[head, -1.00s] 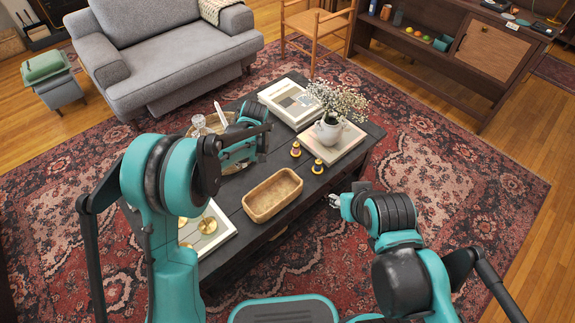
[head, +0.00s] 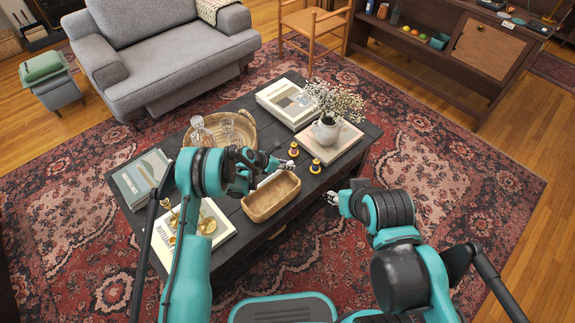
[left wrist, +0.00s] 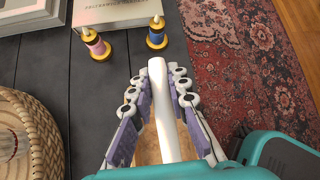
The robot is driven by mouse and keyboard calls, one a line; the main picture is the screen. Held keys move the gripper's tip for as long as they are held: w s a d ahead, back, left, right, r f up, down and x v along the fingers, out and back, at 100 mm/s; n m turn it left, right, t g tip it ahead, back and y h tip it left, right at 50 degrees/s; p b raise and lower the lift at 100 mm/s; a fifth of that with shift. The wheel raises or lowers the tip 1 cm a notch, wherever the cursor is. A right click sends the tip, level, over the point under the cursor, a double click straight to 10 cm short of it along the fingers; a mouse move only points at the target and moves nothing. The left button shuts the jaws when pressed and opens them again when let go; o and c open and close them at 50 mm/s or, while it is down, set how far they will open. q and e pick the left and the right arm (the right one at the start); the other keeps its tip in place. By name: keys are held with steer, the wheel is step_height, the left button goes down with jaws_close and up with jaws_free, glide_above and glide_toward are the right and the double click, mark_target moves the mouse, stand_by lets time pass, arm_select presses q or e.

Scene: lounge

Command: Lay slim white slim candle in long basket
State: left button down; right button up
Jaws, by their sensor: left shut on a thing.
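The long tan basket (head: 262,203) lies on the dark coffee table, near its front edge, and looks empty. My left gripper (head: 287,163) is just behind the basket's far edge and above the table. In the left wrist view the fingers (left wrist: 158,92) are shut on the slim white candle (left wrist: 165,110), which points away from the wrist. Part of the basket (left wrist: 148,151) shows below the candle there, mostly hidden by the fingers. My right gripper (head: 333,198) is off the table's right front edge, too small to tell open or shut.
Two small gold-based spool-like pieces, one pinkish (left wrist: 94,43) and one blue (left wrist: 157,34), stand just beyond the left gripper. A vase of flowers (head: 327,131) stands behind them. A round wicker tray (head: 247,127), with a glass decanter (head: 202,134), and books (head: 141,178) occupy the left side.

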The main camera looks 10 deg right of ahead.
arm_select(q)
steer(key=shift+f+b, duration=1.6)
steer(key=shift+f, duration=2.5)
steer(key=shift+d, duration=0.1)
steer(key=c, duration=1.4)
jaws_free()
steer(key=shift+r, duration=0.1)
steer(key=v, duration=1.2)
